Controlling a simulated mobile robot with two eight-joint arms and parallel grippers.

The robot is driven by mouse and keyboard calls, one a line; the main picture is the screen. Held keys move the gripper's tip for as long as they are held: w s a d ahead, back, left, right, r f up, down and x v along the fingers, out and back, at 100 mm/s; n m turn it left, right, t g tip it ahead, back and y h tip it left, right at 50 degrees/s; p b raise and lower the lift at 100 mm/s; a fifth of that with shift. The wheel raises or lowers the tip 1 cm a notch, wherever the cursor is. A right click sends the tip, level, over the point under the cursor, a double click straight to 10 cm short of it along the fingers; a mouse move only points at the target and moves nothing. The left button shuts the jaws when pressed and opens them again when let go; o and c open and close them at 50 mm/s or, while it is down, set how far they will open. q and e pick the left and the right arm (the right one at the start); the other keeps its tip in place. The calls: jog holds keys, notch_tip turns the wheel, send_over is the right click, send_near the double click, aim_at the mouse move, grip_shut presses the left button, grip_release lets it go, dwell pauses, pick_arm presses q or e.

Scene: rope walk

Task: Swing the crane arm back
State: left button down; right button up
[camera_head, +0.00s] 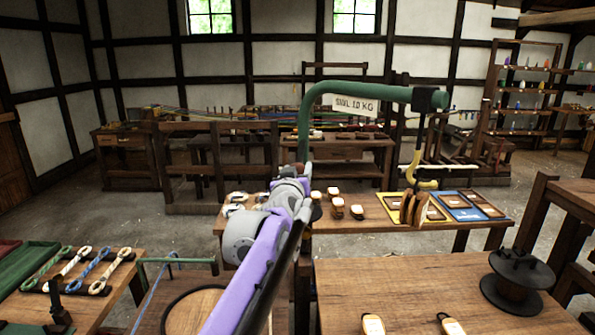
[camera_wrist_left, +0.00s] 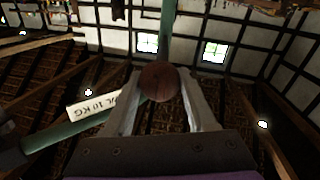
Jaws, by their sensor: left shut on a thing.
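The green crane arm (camera_head: 372,92) rises from an upright post, bends over and reaches right to a dark end block (camera_head: 430,99). A sign reading 10 KG (camera_head: 355,105) hangs under it. A yellow hook (camera_head: 412,172) hangs on a line from the end. My left gripper (camera_head: 303,182) is at the post, mostly hidden behind my purple arm. In the left wrist view, my left gripper (camera_wrist_left: 160,92) is shut on a round brown wooden knob (camera_wrist_left: 158,81), with the green crane arm (camera_wrist_left: 60,132) running off left. My right gripper is not in view.
Wooden discs (camera_head: 412,208) are by the hook, over a table (camera_head: 340,222) with yellow and blue trays (camera_head: 458,205). Coloured rope pieces (camera_head: 92,268) lie at left.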

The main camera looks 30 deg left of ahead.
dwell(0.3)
pick_arm(q)
jog(key=shift+c, duration=1.2)
grip_release()
jog(key=b+v, duration=0.1)
jog(key=v, duration=1)
jog(key=shift+b, duration=0.35)
jog(key=shift+w, duration=0.1)
jog(key=shift+c, duration=0.2)
